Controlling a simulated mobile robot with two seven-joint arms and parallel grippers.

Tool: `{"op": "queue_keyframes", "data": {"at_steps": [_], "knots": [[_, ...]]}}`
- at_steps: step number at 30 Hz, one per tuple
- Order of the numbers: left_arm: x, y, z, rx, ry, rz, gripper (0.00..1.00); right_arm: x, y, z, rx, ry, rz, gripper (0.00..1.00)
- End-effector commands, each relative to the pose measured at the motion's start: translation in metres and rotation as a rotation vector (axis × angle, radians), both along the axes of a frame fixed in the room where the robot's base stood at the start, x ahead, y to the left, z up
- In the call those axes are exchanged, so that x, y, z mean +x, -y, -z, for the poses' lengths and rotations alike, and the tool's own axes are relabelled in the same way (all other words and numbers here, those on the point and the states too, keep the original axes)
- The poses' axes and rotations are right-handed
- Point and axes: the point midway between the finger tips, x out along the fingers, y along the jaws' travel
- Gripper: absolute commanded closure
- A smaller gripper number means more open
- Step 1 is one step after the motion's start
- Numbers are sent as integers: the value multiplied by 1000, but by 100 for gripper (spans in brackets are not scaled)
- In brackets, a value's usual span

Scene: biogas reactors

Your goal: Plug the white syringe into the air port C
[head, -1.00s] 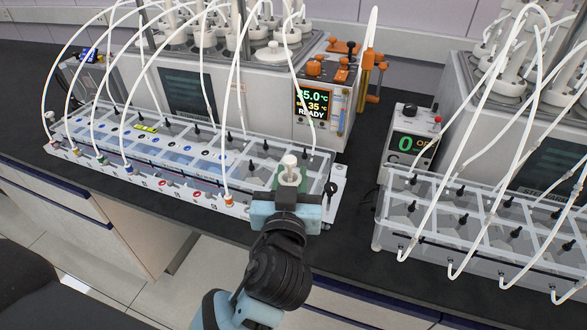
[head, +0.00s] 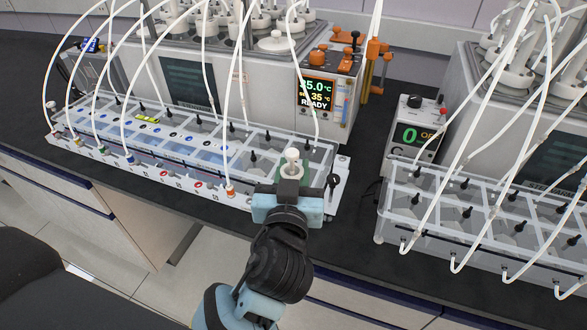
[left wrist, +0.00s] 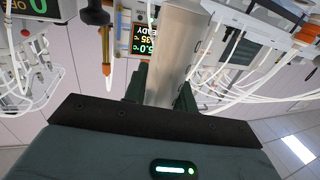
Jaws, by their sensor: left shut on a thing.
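My left gripper (head: 291,176) is shut on the white syringe, in front of and slightly over the right end of the long clear rack (head: 246,136). In the head view the syringe (head: 292,155) stands roughly upright, its pale top above the green fingers; its lower part is hidden by my gripper. In the left wrist view the syringe (left wrist: 178,52) is a thick pale cylinder between the dark fingers. The rack's front rail (head: 150,176) carries ports, some with coloured tube ends. I cannot read which port is C. My right gripper is not in view.
A reactor unit with a lit display (head: 317,92) stands behind the rack. White tubes arch above the rack's left and middle. A second clear rack (head: 480,205) with tubes stands at the right. Dark bench top (head: 352,225) is free between the racks.

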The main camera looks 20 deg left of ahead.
Motion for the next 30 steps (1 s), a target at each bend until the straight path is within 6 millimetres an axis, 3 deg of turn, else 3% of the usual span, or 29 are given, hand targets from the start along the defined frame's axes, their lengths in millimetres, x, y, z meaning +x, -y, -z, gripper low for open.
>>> {"op": "queue_keyframes", "data": {"at_steps": [30], "knots": [[0, 0, 4, 1, 2, 0, 93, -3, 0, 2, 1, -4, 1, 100]]}}
